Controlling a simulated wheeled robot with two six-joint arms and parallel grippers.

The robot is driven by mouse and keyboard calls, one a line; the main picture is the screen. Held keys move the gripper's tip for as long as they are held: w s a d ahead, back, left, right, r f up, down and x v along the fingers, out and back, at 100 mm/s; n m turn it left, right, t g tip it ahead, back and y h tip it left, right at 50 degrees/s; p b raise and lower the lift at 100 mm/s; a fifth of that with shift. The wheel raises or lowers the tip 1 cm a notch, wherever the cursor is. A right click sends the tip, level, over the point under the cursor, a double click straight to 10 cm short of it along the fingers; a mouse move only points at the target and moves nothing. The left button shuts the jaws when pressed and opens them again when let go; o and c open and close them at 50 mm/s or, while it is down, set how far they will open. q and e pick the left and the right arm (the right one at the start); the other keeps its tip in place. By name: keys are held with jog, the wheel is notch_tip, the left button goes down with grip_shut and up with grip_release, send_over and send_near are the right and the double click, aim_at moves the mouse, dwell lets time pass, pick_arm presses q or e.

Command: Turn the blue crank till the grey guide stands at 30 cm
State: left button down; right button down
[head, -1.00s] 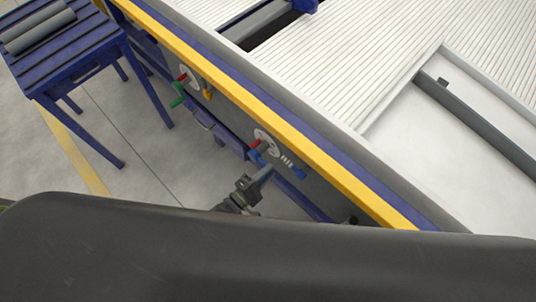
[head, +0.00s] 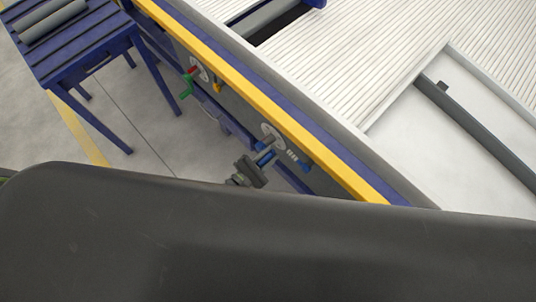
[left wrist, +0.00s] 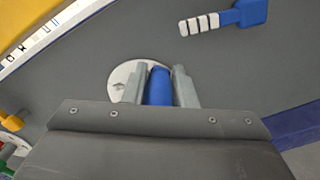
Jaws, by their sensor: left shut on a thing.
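The blue crank (head: 265,156) sits on a white round dial (head: 272,132) on the dark side panel of the machine. My left gripper (head: 263,161) is at the crank. In the left wrist view, its two grey fingers stand on either side of the crank's blue handle (left wrist: 158,86), shut on it, with part of the white dial (left wrist: 123,80) showing behind. The dial's marks are too small to read. Long dark grey bars lie on the machine top, one at the right (head: 475,122) and one at the top (head: 265,20); I cannot tell which is the guide. My right gripper is not in view.
A blue lever with a white striped part (head: 297,160) sits just right of the crank. A green-handled crank (head: 186,92) and a yellow handle (head: 217,88) are farther along the panel. A blue rack (head: 75,50) with grey pipes stands at upper left. My dark body covers the bottom.

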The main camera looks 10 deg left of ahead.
pick_arm(q)
jog(key=shift+w+a+n, duration=0.1)
jog(key=shift+a+n, duration=0.2)
jog(key=shift+n, duration=0.2)
jog(key=c, duration=1.3)
grip_release()
jog(key=shift+w, duration=0.1)
jog(key=shift+o, duration=0.2)
jog(key=shift+s+a+r+p, duration=0.1)
jog(key=shift+s+a+p, duration=0.05)
jog(key=shift+s+p, duration=0.2)
jog(key=p+v, duration=0.2)
jog(key=v, duration=1.4)
jog(key=shift+s+a, duration=0.3)
